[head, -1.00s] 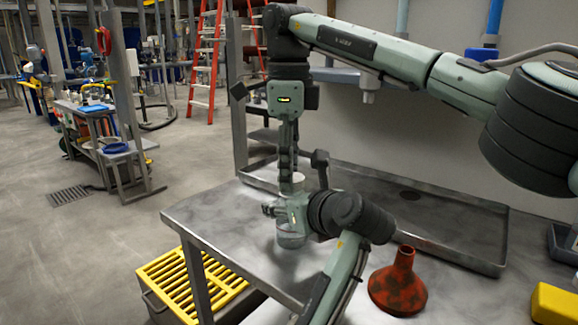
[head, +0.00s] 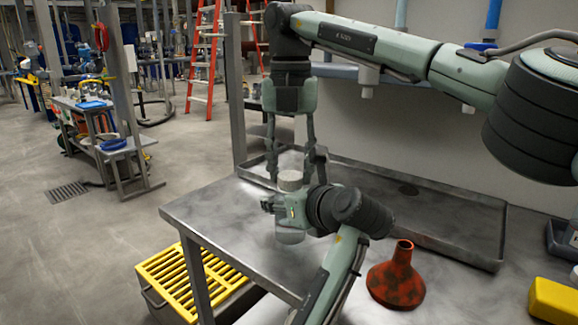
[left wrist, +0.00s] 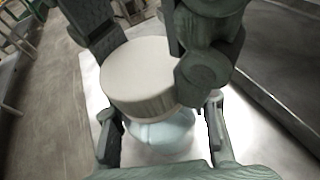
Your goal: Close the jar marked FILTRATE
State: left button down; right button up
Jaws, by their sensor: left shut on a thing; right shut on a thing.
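The jar (head: 290,237) is clear and pale blue, upright above the metal table. My left gripper (head: 277,212) comes in from the right side of the jar and is shut around its body. A white ribbed lid (head: 290,179) sits over the jar's mouth; it shows large in the left wrist view (left wrist: 145,78), with the jar body (left wrist: 162,135) below it. My right gripper (head: 296,172) points straight down from above, its two fingers on opposite sides of the lid, shut on it. No FILTRATE marking is readable, and the lid's seating is hidden.
A red-brown funnel (head: 398,280) stands on the table right of my left arm. A yellow block (head: 553,302) lies at the right edge. A shallow metal tray (head: 440,225) lies behind. A yellow grate (head: 190,280) is low at the left.

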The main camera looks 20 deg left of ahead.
jog(key=m, duration=0.5)
jog(key=shift+d, duration=0.1)
jog(key=o, duration=0.7)
jog(key=shift+o, duration=0.2)
jog(key=shift+r, duration=2.3)
jog(key=shift+c, duration=0.2)
